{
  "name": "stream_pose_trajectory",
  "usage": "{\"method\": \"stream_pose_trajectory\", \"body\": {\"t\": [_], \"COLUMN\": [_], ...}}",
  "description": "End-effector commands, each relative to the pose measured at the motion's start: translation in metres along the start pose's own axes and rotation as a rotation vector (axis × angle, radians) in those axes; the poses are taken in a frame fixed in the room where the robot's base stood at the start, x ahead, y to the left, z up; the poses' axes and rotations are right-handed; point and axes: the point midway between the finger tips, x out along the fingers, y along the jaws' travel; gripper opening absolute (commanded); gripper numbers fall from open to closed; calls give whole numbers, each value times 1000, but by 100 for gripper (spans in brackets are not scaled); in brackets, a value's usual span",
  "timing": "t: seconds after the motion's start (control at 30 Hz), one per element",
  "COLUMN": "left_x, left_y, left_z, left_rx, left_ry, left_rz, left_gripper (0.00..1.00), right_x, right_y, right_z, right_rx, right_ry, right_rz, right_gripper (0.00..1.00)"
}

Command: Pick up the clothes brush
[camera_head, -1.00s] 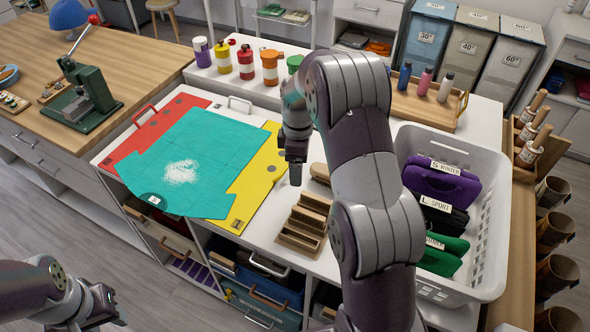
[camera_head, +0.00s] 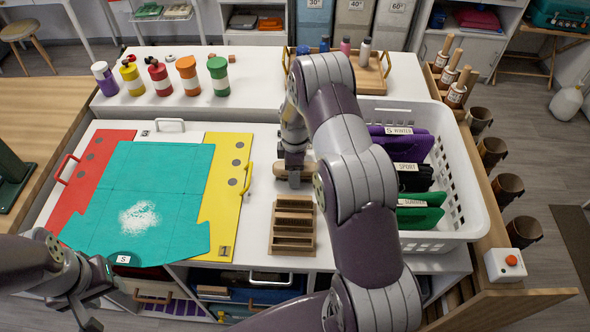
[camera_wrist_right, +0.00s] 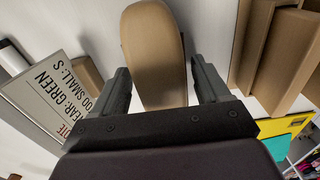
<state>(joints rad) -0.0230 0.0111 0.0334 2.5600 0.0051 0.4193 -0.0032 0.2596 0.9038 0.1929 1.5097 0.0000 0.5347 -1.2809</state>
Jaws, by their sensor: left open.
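The clothes brush, a tan wooden piece with a rounded end, lies on the white counter (camera_head: 258,215), behind the small wooden rack; it shows in the head view (camera_head: 306,167) and large in the right wrist view (camera_wrist_right: 153,50). My right gripper (camera_head: 293,178) is down at the brush. In the right wrist view my right gripper's fingers (camera_wrist_right: 163,82) stand on either side of the brush, open, with narrow gaps. The brush's underside is hidden. My left gripper (camera_head: 88,316) is open and empty at the lower left, away from the counter.
A slotted wooden rack (camera_head: 293,240) stands just in front of the brush. A white basket (camera_head: 462,190) with labelled folded clothes is to the right. A teal shirt (camera_head: 150,190) lies on the red and yellow folding board (camera_head: 222,205) to the left. Several capped bottles (camera_head: 187,75) stand behind.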

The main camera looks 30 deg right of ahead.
Motion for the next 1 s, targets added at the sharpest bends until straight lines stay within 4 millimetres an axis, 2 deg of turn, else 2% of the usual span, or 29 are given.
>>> {"method": "stream_pose_trajectory", "body": {"t": [0.03, 0.13, 0.17, 0.53, 0.73, 1.0], "left_x": [0, 0, 0, 3, 14, 26], "left_y": [0, 0, 0, 0, 0, 0], "left_z": [0, 0, 0, 0, 2, 3], "left_rx": [0, 0, 0, 0, 0, 0], "left_ry": [0, 0, 0, 0, 0, 0], "left_rz": [0, 0, 0, 0, 0, 0], "left_gripper": [43, 43, 43, 43, 43, 43], "right_x": [0, 0, 0, -8, -41, -77], "right_y": [0, 0, 0, 1, 1, -28], "right_z": [0, 0, 0, 0, 0, -57], "right_rx": [0, 0, 0, 0, 0, -4], "right_ry": [0, 0, 0, 0, 2, 1], "right_rz": [0, 0, 0, 2, 5, 3], "right_gripper": [57, 25, 21, 21, 21, 21]}}
